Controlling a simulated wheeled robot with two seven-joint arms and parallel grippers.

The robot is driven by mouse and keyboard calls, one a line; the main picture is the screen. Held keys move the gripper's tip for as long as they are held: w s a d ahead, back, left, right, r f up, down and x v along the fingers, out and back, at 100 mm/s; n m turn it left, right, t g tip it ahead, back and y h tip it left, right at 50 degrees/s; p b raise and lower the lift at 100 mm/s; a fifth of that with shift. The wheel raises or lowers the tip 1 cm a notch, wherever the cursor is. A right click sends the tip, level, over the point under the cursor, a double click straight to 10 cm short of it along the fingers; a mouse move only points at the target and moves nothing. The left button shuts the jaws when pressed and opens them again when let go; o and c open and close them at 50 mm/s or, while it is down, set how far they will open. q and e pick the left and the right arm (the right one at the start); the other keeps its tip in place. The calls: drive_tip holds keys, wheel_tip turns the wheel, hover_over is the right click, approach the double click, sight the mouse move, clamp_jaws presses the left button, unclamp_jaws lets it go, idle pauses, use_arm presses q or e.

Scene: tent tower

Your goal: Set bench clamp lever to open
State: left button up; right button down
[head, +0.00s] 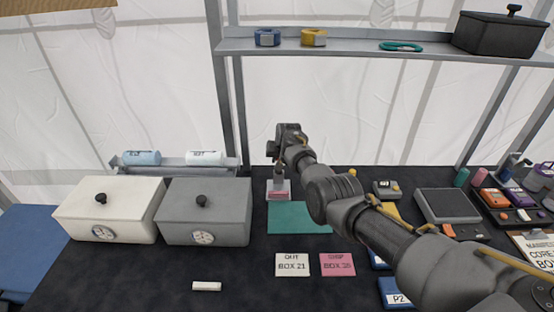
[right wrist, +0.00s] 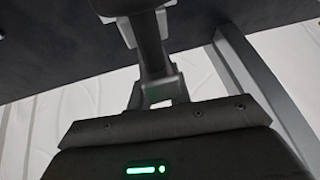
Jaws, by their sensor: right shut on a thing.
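The bench clamp (head: 279,189) stands on the dark table near the middle of the head view. It has a light frame with a pink part at its base. My right gripper (head: 279,163) is directly above it, shut on what appears to be the clamp's upright lever, which is mostly hidden behind the gripper and wrist. In the right wrist view, a grey metal part (right wrist: 155,60) runs down toward the dark gripper housing. The lever's exact setting cannot be told. My left gripper is in neither view.
A white box (head: 108,220) and a grey box (head: 205,225) stand left of the clamp. Cards (head: 292,265) lie in front. A shelf (head: 350,48) spans the back. My right arm crosses the table's right side.

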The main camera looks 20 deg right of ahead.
drive_tip(key=c, duration=1.3)
unclamp_jaws()
drive_tip(key=shift+w+f, duration=0.1)
drive_tip(key=shift+f, duration=0.1)
drive_tip(key=shift+r, duration=0.1)
drive_tip(key=shift+r, duration=0.35)
drive_tip(key=v, duration=1)
